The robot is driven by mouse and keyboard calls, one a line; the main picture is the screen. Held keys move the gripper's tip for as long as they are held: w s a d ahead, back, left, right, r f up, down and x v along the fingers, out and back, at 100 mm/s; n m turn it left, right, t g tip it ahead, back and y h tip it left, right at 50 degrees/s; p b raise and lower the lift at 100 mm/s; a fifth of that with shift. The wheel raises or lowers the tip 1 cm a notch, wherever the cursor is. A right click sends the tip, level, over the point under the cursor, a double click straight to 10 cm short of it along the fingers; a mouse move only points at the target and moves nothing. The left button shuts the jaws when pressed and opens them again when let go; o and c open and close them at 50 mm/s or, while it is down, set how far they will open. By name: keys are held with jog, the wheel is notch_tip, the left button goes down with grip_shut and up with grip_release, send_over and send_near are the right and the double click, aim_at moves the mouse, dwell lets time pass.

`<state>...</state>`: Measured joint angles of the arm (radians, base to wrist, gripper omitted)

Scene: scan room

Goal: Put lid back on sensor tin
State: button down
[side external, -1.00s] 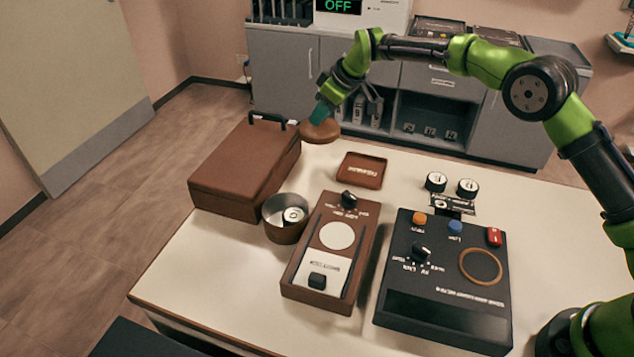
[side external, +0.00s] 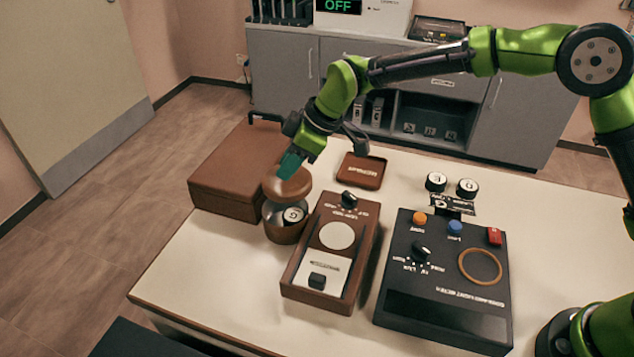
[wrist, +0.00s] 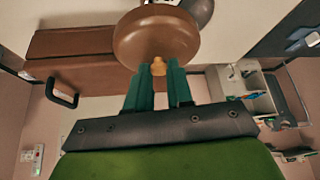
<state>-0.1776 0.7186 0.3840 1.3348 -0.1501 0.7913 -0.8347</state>
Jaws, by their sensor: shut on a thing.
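The sensor tin (side external: 287,229) is a round brown tin with a shiny inside, standing on the table. A round white-topped piece (side external: 293,215) with a dark mark lies in it. My gripper (side external: 291,165) is shut on the knob of the round brown lid (side external: 287,184). It holds the lid above the back of the tin, apart from it and slightly tilted. In the wrist view the lid (wrist: 156,38) hangs from its small knob (wrist: 158,67) between the two teal fingers (wrist: 158,75). The lid hides most of the tin there.
A brown case (side external: 233,172) with a dark handle stands just left of the tin. A brown control box (side external: 331,253) stands close on its right. A small brown tray (side external: 362,171), two white-topped cylinders (side external: 452,186) and a black meter (side external: 444,279) stand farther right.

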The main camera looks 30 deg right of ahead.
aim_at(290, 187)
jog(key=s+a, duration=0.1)
jog(key=s+f+n, duration=0.1)
jog(key=shift+s+a+f, duration=0.3)
jog(key=shift+a, duration=0.05)
jog(key=shift+f+g, duration=0.3)
jog(key=shift+f, duration=1.1)
jog(key=shift+f, duration=0.15)
dwell(0.6)
jog(key=shift+c, duration=2.3)
grip_release()
jog(key=shift+r, duration=2.55)
jog(key=shift+c, duration=0.3)
